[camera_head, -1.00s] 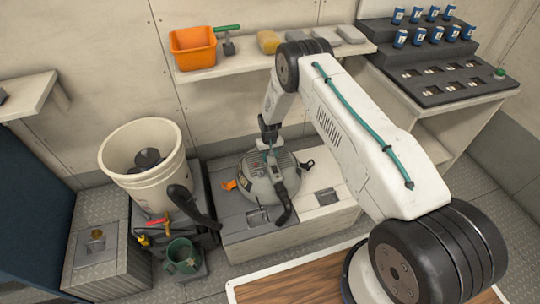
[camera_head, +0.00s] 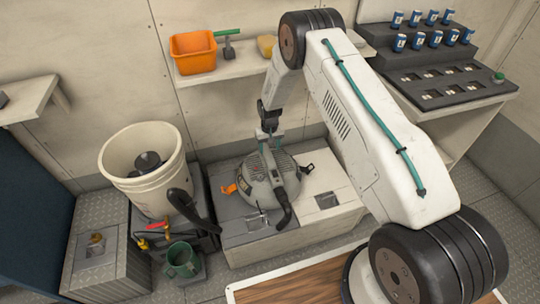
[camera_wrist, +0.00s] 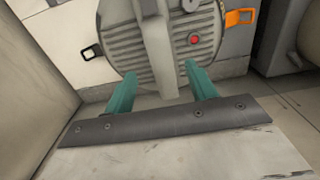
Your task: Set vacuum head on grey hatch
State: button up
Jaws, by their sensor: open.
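The vacuum head (camera_head: 262,187) is a grey ribbed dome with a top handle, one orange latch and one black latch. It sits upright on the bench, mostly over the grey hatch (camera_head: 232,232), its right side near the seam with the white hatch (camera_head: 338,207). My gripper (camera_head: 270,137) is just behind and above the dome. In the wrist view the teal fingers of my gripper (camera_wrist: 160,83) are apart, with nothing clamped between them. The head's handle (camera_wrist: 158,45) lies beyond the fingertips, and the dome (camera_wrist: 120,45) fills the upper middle. The hatch's far part is hidden under the head.
A white bucket (camera_head: 122,183) and a black box with a hose stand left of the bench. A shelf (camera_head: 240,65) above holds an orange bin (camera_head: 193,52). A stepped rack with blue cans stands right. The white hatch is mostly clear.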

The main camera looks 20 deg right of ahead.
jog(key=shift+r, duration=1.75)
jog(key=shift+s, duration=0.1)
jog(key=s+g, duration=0.2)
jog(key=s, duration=0.4)
jog(key=s+r, duration=0.7)
jog(key=r, duration=0.5)
jog(key=s+d+r+g, duration=0.1)
jog(key=s+r, duration=0.6)
jog(key=r, duration=0.4)
jog(key=s+r, duration=0.7)
jog(key=r, duration=0.5)
jog(key=s+r+t, duration=0.2)
jog(key=s+r, duration=0.4)
jog(key=s, duration=0.4)
jog(key=s+d+r+t, duration=0.1)
jog(key=s+r+t, duration=0.1)
jog(key=s+r, duration=0.4)
jog(key=s, duration=0.4)
jog(key=shift+s+r, duration=0.2)
jog(key=shift+r, duration=0.15)
